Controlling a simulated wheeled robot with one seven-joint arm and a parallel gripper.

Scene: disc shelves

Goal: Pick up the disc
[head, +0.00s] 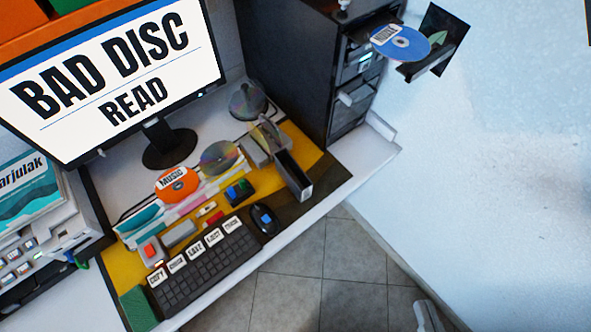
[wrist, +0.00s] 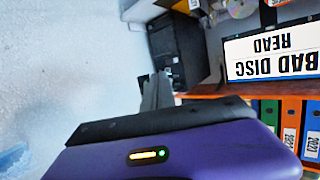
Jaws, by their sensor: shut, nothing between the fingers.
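A blue disc (head: 403,43) with a white label sits at the open tray at the top right of the black tower in the head view. I cannot tell which disc is meant. My gripper (wrist: 160,78) shows in the wrist view as grey fingers beyond a purple body, shut and empty. It is apart from any disc. A pale part at the head view's bottom edge is too cropped to identify.
The monitor (head: 113,75) reads "BAD DISC READ".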

